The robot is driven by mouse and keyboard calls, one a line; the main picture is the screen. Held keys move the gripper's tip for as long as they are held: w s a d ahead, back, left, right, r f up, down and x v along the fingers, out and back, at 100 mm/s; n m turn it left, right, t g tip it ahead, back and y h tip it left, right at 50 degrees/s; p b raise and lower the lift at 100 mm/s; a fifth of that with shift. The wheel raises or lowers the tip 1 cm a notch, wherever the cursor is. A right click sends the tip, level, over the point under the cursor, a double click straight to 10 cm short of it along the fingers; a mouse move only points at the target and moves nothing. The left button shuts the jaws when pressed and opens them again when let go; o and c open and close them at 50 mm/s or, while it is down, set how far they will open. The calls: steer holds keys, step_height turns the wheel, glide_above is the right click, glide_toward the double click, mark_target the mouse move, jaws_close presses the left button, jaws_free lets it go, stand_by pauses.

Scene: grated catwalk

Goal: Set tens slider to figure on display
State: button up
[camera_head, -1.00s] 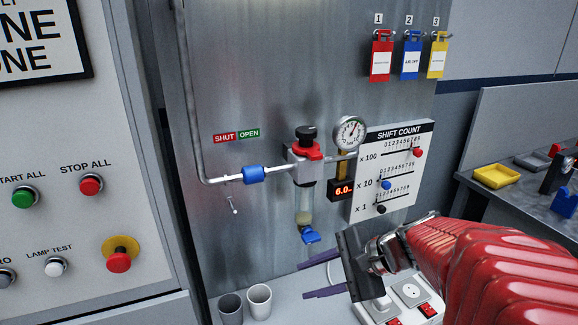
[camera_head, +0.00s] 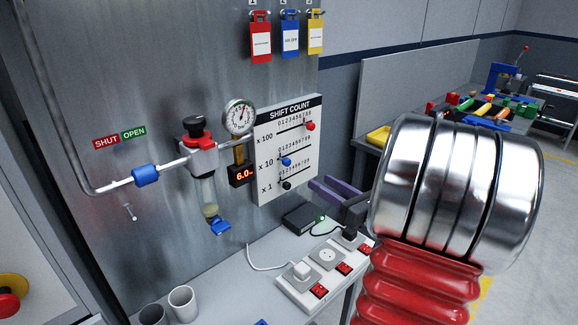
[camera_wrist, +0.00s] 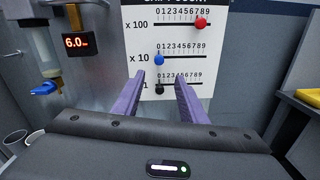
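The SHIFT COUNT board (camera_head: 262,190) has three sliders. The blue tens slider knob (camera_head: 286,161) sits at the left end of the x 10 row, near 0; it also shows in the wrist view (camera_wrist: 158,60). The red x 100 knob (camera_wrist: 200,23) is far right, near 7 or 8. The black x 1 knob (camera_wrist: 159,89) is at the left end. The display (camera_head: 241,175) reads 6.0, with small unreadable marks after it. My gripper (camera_wrist: 160,80) is open and empty; its purple fingers point at the board, with the blue knob just above and between the tips in the wrist view.
A pressure gauge (camera_head: 239,118) and a regulator with a red collar (camera_head: 199,139) are left of the board. Below are a shelf with a power strip (camera_head: 322,270), a black box (camera_head: 303,218) and cups (camera_head: 183,303). A cluttered workbench stands at the right.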

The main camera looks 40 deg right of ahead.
mark_target(289, 164)
steer(key=shift+w+a, duration=0.1)
steer(key=shift+w, duration=0.05)
steer(key=w, duration=1.3)
steer(key=shift+w, duration=0.3)
steer(key=shift+c, duration=0.5)
jaws_close()
